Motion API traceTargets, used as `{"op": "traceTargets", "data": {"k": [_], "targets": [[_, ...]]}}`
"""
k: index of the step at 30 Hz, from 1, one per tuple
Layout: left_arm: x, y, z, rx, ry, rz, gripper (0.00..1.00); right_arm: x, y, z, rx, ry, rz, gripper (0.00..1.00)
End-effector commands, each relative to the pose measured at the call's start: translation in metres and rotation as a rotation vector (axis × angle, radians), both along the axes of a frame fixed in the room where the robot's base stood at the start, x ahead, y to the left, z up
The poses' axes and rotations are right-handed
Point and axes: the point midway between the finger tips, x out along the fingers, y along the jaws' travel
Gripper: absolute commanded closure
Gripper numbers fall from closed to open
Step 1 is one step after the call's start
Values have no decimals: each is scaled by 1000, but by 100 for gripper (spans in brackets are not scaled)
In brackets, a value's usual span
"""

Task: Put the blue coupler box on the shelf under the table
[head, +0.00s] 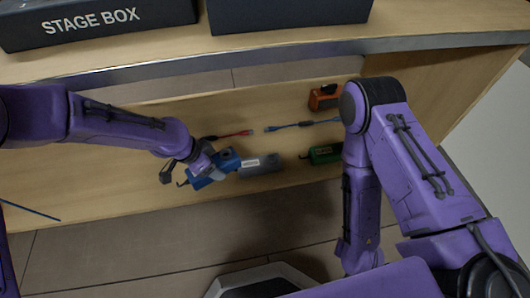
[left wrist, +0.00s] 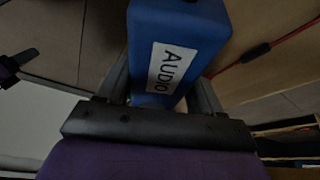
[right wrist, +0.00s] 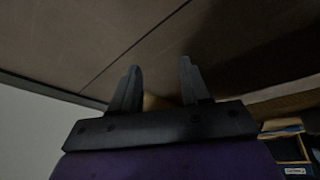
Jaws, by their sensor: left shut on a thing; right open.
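The blue coupler box (head: 213,168) is at the shelf under the table (head: 110,190) in the head view. My left gripper (head: 190,165) is shut on it. In the left wrist view the blue box (left wrist: 200,30), with a white AUDIO label, sits between the two fingers. I cannot tell whether the box touches the shelf or is held just above it. My right gripper (right wrist: 160,88) is open and empty in the right wrist view, facing the dark floor. In the head view its fingers are hidden behind my right arm.
On the shelf are a grey box (head: 260,165), a green box (head: 324,154), an orange box (head: 323,98), a red cable (head: 232,134) and a blue cable (head: 305,124). The tabletop (head: 170,52) overhangs above and holds a stage box (head: 95,22) and another dark case (head: 290,12).

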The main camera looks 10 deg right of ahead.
Motion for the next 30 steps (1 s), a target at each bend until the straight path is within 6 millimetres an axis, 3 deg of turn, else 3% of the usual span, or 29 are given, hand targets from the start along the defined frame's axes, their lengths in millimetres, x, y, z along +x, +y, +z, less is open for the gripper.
{"op": "traceTargets", "data": {"k": [8,18,21,30], "targets": [[3,5,-4,-2,-1,-2,74,0,0,-3,1,1,0,54],[45,79,-47,-3,0,4,74,-3,2,-42,5,5,-3,54],[54,96,-71,-2,1,1,74,-4,3,-54,8,7,-4,54],[70,124,-107,-1,1,1,74,-11,6,-76,34,78,46,54]]}}
